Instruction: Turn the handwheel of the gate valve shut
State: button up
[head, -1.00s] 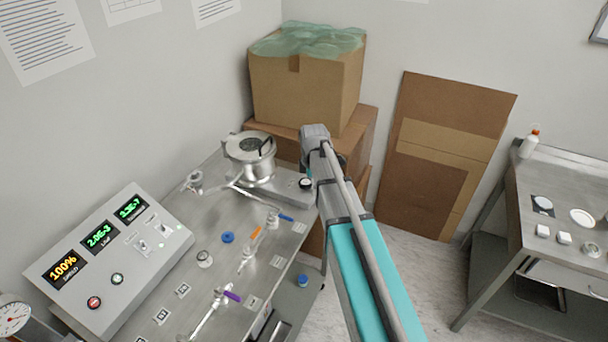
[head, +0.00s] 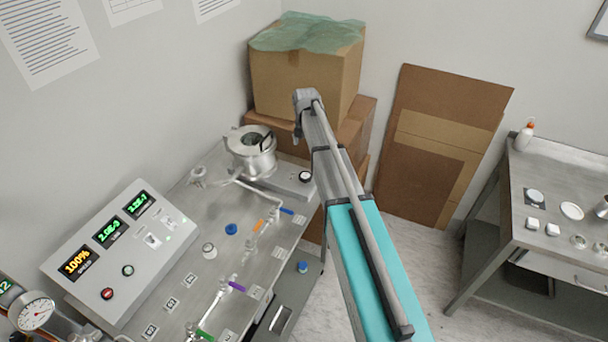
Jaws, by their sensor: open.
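No handwheel can be picked out with certainty in the head view. A small round blue knob (head: 231,229) sits on the steel bench, and a second blue knob (head: 303,267) shows lower, beyond the bench's right edge. I cannot tell whether either belongs to the gate valve. A round metal vessel (head: 250,160) with a dark handle on top stands at the bench's back. My arm reaches up from the bottom right, its far end in front of the cardboard boxes, right of the vessel. My gripper's fingers are hidden, so its contact cannot be seen.
A control box (head: 125,245) with lit displays stands on the left of the steel bench (head: 190,268). Pipes with blue, orange, purple and green levers run along its right side. Stacked boxes (head: 305,85) stand behind. A side table (head: 560,190) is at right, with open floor between.

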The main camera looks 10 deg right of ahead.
aim_at(305, 175)
jog(key=shift+f, duration=0.2)
notch_tip(305, 175, down, 14)
jog(key=b, duration=1.3)
jog(key=shift+r+b, duration=0.25)
jog(key=shift+b, duration=0.15)
jog(key=c, duration=0.9)
jog(key=shift+a, duration=0.25)
jog(key=shift+c, duration=0.5)
jog(key=shift+d, duration=0.2)
jog(key=shift+m, duration=0.3)
